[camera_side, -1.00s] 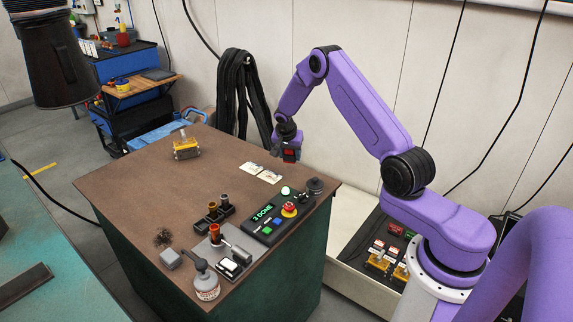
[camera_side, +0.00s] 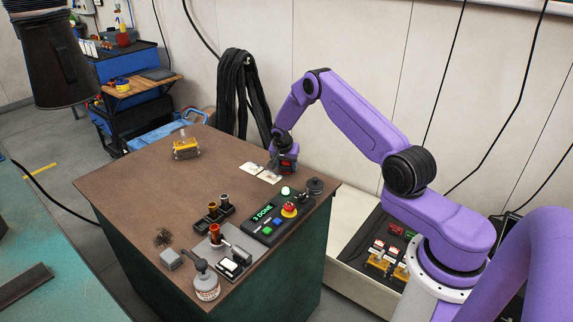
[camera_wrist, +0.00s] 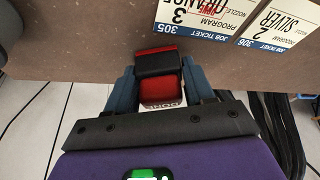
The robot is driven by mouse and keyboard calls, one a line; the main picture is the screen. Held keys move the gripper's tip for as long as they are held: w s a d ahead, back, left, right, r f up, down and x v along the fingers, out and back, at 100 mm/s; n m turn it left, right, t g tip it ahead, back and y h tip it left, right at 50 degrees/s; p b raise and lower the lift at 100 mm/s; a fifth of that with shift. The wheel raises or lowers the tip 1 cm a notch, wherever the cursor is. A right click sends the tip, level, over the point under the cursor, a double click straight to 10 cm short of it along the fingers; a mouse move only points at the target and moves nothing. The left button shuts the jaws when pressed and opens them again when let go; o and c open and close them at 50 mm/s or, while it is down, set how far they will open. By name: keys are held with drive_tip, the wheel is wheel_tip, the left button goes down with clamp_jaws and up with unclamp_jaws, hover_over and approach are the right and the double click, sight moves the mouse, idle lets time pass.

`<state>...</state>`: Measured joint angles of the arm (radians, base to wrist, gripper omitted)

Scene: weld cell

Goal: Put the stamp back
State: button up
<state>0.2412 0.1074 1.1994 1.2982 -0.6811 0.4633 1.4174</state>
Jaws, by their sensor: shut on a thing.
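My gripper (camera_side: 281,150) is shut on the stamp (camera_side: 287,167), a black and red block, at the table's back edge near two job tickets. In the wrist view my gripper (camera_wrist: 160,78) has a blue finger on each side of the stamp (camera_wrist: 160,88), and part of a white face with dark letters shows at its lower end. I cannot tell whether the stamp touches the tabletop. Ticket 305 (camera_wrist: 190,22), reading orange, program 3, bears a small red mark. Ticket 306 (camera_wrist: 277,28), reading silver, lies beside it.
On the table (camera_side: 130,178) stand a control box (camera_side: 266,219) reading "3 DONE" with a lit green lamp, a nozzle rack (camera_side: 213,212), a bottle (camera_side: 206,284) and a yellow-based fixture (camera_side: 186,148). The table's middle is clear. Black hoses (camera_side: 240,95) hang behind.

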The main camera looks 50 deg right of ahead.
drive_tip(key=shift+f, duration=0.15)
drive_tip(key=o, duration=0.8)
drive_tip(key=shift+o, duration=0.2)
drive_tip(key=v, duration=1.2)
drive_tip(key=s+a+r+n+y, duration=0.1)
drive_tip(key=s+a+r+n, duration=0.3)
drive_tip(key=a, duration=0.4)
drive_tip(key=s+a+r+n+y, duration=0.1)
drive_tip(key=s+a+r+n, duration=0.25)
drive_tip(key=a, duration=0.45)
drive_tip(key=s+a+r+n+y, duration=0.1)
drive_tip(key=s+a+r+n, duration=0.3)
drive_tip(key=a, duration=0.4)
drive_tip(key=s+a+r+n, duration=0.1)
drive_tip(key=s+n, duration=0.6)
drive_tip(key=s, duration=0.8)
drive_tip(key=s+a+r+n+g+y, duration=0.1)
drive_tip(key=s+n, duration=0.6)
drive_tip(key=s, duration=0.8)
drive_tip(key=shift+a+r+g+y, duration=0.3)
drive_tip(key=shift+a+r, duration=0.2)
